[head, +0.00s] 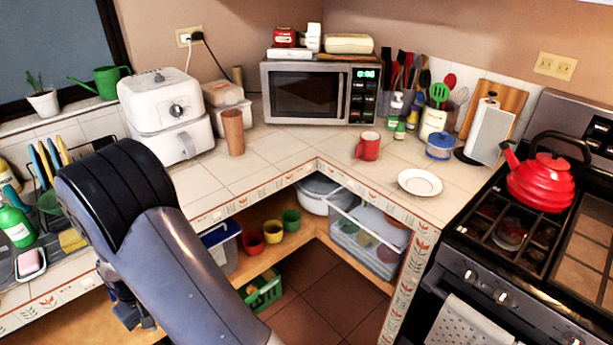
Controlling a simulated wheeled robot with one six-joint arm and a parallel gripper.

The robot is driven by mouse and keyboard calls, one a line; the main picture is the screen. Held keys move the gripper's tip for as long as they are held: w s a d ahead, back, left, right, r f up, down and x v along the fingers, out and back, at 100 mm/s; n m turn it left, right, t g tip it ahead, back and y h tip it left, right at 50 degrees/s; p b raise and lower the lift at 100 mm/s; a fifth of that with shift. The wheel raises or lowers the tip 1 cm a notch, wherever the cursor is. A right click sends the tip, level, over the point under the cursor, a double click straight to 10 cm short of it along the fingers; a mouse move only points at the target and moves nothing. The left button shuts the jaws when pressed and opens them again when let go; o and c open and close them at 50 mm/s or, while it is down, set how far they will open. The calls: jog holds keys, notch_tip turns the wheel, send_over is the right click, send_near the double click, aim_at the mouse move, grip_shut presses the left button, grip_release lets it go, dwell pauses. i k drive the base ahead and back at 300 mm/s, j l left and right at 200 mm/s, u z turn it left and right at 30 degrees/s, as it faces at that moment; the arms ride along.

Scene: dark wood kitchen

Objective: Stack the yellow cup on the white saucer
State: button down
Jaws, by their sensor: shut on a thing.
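The yellow cup (275,232) stands on the wooden shelf under the counter, between a red cup (252,241) and a green cup (291,219). The white saucer (420,182) lies flat and bare on the tiled counter, left of the stove. My arm fills the lower left of the head view. A dark part of it shows low at the left, but I cannot make out my gripper's fingers. My gripper and whatever is between its jaws are hidden.
A red mug (367,146) stands behind and left of the saucer. The stove with a red kettle (541,182) is to the right. Counter around the saucer is clear.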

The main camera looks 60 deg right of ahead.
aim_at(416, 186)
jog(key=z, duration=1.5)
